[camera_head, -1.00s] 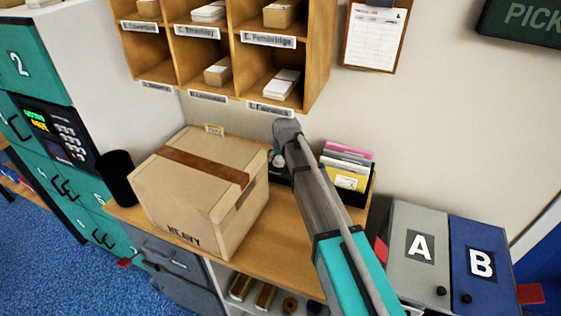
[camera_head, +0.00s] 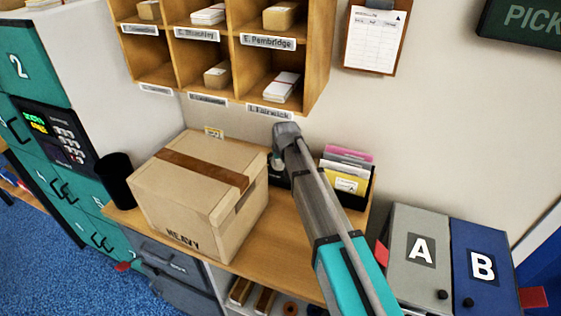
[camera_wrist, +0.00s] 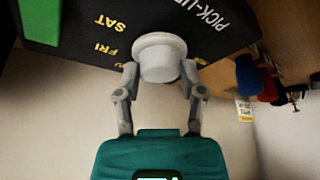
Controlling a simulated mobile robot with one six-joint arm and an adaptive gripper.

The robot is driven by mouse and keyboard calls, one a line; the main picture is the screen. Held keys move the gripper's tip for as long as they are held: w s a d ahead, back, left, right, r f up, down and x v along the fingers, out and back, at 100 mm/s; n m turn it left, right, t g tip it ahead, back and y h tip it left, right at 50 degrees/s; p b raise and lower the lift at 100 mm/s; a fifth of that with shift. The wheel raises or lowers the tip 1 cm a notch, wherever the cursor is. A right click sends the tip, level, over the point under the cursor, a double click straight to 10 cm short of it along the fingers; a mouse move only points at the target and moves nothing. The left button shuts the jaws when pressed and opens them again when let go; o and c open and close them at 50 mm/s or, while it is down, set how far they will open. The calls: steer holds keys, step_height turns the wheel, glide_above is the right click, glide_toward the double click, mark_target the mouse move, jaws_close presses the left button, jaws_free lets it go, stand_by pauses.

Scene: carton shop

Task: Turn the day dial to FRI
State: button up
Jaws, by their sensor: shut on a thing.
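The day dial's pale round knob (camera_wrist: 160,58) stands out from a dark panel (camera_wrist: 75,25) in the wrist view. Yellow words FRI (camera_wrist: 103,48) and SAT (camera_wrist: 109,23) are printed left of the knob, and white PICK-UP lettering is at right. Other yellow letters are mostly hidden by the fingers and knob. My gripper (camera_wrist: 160,72) is shut on the knob, one finger on each side. I see no pointer mark, so I cannot tell which day is set. In the head view my arm hides most of the dial.
A taped carton marked HEAVY (camera_head: 195,200) sits left of my arm on the wooden counter (camera_head: 265,255). A black holder of cards (camera_head: 345,180) is close at right. Pigeonholes (camera_head: 325,50) hang above. Bins A (camera_head: 415,275) and B (camera_head: 480,285) stand at right.

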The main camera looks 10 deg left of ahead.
steer(key=shift+a+m+t+h, duration=0.15)
steer(key=shift+m+h, duration=0.3)
steer(key=shift+m, duration=0.7)
steer(key=shift+d+m+t+h, duration=0.15)
steer(key=shift+m+h, duration=0.3)
steer(key=shift+m, duration=0.7)
steer(key=shift+a, duration=0.1)
steer(key=o, duration=1.2)
steer(key=shift+c, duration=0.2)
